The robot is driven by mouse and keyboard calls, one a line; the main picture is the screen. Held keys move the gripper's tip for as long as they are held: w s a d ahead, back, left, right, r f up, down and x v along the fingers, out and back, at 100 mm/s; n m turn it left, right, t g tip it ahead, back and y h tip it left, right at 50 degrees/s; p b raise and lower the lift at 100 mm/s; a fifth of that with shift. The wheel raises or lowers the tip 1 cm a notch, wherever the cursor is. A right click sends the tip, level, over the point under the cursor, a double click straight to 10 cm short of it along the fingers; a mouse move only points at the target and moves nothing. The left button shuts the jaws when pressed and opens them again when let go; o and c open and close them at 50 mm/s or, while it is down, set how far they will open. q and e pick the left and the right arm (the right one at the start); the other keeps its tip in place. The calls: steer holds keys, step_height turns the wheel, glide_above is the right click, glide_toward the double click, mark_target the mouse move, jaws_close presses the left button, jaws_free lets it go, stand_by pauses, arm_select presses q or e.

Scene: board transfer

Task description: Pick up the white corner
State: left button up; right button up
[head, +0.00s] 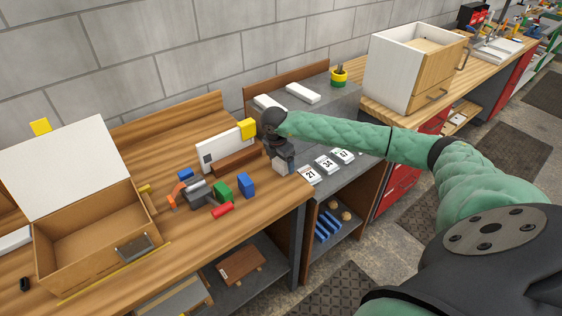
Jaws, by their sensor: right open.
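A small white block (282,168), which looks like the white corner, is at the right end of the wooden bench. My right gripper (284,160) points down directly over it, with the fingers close around its top. The gripper is open, and the fingers and wrist hide part of the block. I cannot tell whether the fingers touch it. A white board (214,152) stands upright in a brown wooden holder (238,163) to the left of the gripper. A yellow corner (247,128) sits at the board's upper right. My left gripper is not in view.
Blue (246,185), green (222,191) and red (222,210) blocks lie left of the gripper, beside a grey and orange tool (196,191). An open cardboard box (90,235) stands at left. Numbered white cards (326,164) lie on the grey surface at right.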

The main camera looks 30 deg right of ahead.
steer(key=shift+f, duration=0.1)
steer(key=c, duration=1.1)
steer(key=shift+o, duration=0.2)
